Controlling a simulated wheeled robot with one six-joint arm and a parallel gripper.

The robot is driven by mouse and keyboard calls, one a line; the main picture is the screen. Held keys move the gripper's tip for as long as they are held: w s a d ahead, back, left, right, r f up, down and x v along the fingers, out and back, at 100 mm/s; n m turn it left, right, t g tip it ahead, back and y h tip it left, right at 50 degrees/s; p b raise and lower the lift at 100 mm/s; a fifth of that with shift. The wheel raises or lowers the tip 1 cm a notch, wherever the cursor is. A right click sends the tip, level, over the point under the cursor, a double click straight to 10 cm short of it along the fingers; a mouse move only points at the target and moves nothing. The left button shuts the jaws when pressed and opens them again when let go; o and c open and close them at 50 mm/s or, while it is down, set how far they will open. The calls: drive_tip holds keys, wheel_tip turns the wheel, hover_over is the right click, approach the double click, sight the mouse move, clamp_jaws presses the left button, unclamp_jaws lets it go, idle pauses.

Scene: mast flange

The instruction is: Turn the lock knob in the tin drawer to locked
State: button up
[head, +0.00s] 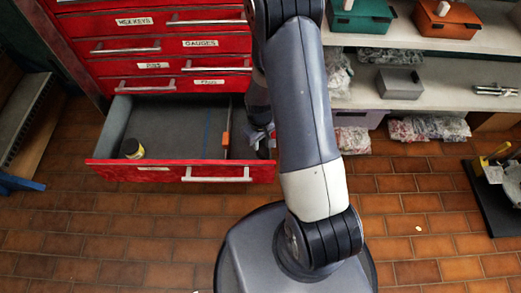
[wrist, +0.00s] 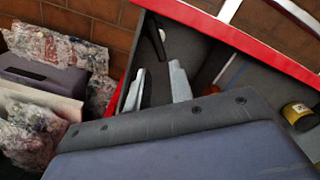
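The open drawer (head: 205,174) of the red tool chest is pulled out low in the head view. No lock knob is clearly seen in the head view, where my arm hides part of the drawer's right end.
Shut drawers (head: 160,62) with bar handles are stacked above the open one. Shelves at right hold a grey box (head: 399,83) and plastic bags (head: 428,128).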

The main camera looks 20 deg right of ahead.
sight(260, 154)
wheel_tip(260, 154, down, 8)
drive_tip(key=shift+r+b, duration=0.2)
drive_tip(key=shift+b, duration=0.55)
drive_tip(key=shift+c, duration=0.2)
clamp_jaws()
